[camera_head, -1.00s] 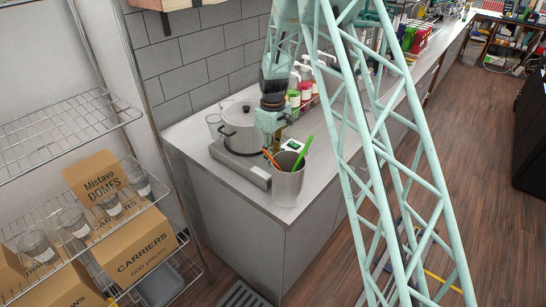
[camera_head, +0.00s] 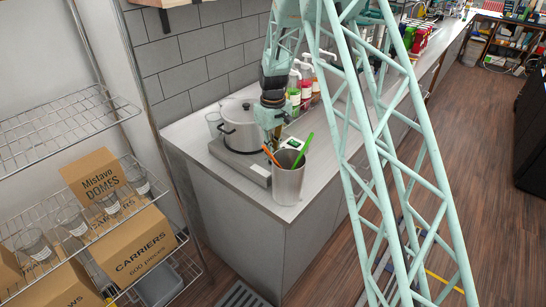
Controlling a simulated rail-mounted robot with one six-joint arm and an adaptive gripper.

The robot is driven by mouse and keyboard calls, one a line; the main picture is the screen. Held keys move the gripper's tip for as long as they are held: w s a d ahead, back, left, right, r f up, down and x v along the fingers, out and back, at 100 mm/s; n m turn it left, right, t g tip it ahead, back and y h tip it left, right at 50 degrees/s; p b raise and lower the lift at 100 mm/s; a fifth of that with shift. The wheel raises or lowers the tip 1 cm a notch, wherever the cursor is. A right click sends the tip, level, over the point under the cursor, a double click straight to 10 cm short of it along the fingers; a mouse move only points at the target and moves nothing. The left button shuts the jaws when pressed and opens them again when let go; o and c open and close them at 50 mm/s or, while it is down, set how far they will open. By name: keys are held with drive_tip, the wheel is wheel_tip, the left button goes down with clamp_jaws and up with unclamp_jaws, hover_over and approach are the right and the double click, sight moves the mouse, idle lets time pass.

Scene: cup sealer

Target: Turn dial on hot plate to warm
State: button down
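The hot plate (camera_head: 242,160) lies on the counter as a flat grey unit. A grey lidded pot (camera_head: 238,127) stands on it. The dial is not clearly visible; the hot plate's front is partly hidden by my gripper and a metal cup. My gripper (camera_head: 270,141) points down at the right front side of the hot plate, just behind the metal cup. Its fingertips are small and partly hidden, so whether they are apart or touch the hot plate cannot be told.
A metal cup (camera_head: 287,184) with a green and an orange utensil stands at the counter's front corner. A clear cup (camera_head: 214,124) is left of the pot. Several pump bottles (camera_head: 305,86) stand behind. A wire shelf (camera_head: 70,125) with boxes is at left. Bare counter (camera_head: 328,130) lies right of the gripper.

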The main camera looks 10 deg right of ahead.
drive_tip(key=m+b, duration=0.3)
drive_tip(key=m, duration=0.3)
drive_tip(key=shift+f, duration=0.1)
drive_tip(key=m+b, duration=0.2)
drive_tip(key=m, duration=0.3)
drive_tip(key=shift+m, duration=0.4)
idle(0.3)
drive_tip(key=c, duration=2.8)
unclamp_jaws()
drive_tip(key=shift+r, duration=0.2)
wheel_tip(320, 180, up, 12)
drive_tip(key=shift+f, duration=0.1)
